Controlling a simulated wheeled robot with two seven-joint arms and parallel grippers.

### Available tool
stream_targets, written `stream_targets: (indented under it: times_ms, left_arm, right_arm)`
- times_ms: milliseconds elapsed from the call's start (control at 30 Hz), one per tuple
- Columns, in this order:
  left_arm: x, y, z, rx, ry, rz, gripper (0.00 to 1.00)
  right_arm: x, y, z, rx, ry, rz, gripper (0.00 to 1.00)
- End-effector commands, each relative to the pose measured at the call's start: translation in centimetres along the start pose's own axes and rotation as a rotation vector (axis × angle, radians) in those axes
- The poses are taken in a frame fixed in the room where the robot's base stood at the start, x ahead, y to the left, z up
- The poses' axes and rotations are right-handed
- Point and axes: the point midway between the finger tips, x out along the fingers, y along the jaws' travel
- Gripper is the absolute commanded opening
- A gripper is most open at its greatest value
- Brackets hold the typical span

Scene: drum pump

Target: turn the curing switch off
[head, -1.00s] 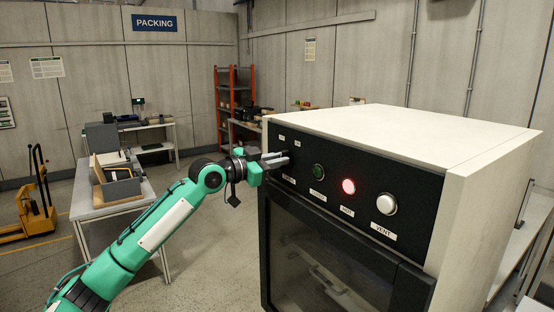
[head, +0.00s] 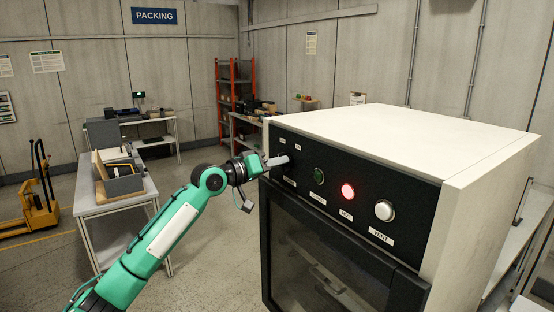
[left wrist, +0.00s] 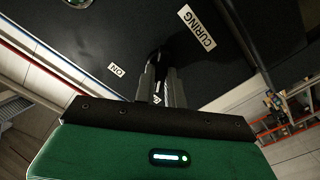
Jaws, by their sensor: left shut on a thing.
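The curing switch is a dark knob on the black front panel (head: 335,211) of a white-topped oven. In the head view my left gripper (head: 279,161) covers it at the panel's left end. In the left wrist view my left gripper's fingers (left wrist: 162,72) are together on the dark knob (left wrist: 157,54), which is mostly hidden between them. A CURING label (left wrist: 197,27) lies on one side and an ON label (left wrist: 116,69) on the other. The knob's exact pointing is hard to tell. My right gripper is out of view.
Right of the switch are a dark green button (head: 319,176), a lit red lamp (head: 348,191) and a white VENT button (head: 384,210). The oven's glass door (head: 320,265) is below. A table with a grey box (head: 122,184) stands left; open floor lies between.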

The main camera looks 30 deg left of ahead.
Motion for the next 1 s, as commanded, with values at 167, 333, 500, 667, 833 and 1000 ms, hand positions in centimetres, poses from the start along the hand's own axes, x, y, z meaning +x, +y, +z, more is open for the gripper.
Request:
stream_targets:
  times_ms: [167,333,500,667,833,1000]
  left_arm:
    - [0.02,-0.01,-0.06,-0.097,-0.001,-0.001,0.00]
    - [-0.01,-0.06,-0.07,-0.152,0.000,-0.001,0.00]
    - [-0.01,-0.09,-0.06,-0.177,0.001,0.000,0.00]
    - [-0.01,-0.11,-0.05,-0.184,0.001,0.000,0.00]
    - [-0.01,-0.11,-0.04,-0.184,0.001,0.000,0.00]
    - [-0.01,-0.11,-0.04,-0.183,0.001,0.000,0.28]
  right_arm:
    - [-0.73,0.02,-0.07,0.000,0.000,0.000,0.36]
    - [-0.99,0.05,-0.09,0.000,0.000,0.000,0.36]
    - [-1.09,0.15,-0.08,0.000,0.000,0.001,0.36]
    - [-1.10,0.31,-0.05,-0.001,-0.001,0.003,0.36]
    - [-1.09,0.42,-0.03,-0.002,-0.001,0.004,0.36]
    - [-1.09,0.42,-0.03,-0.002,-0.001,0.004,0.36]
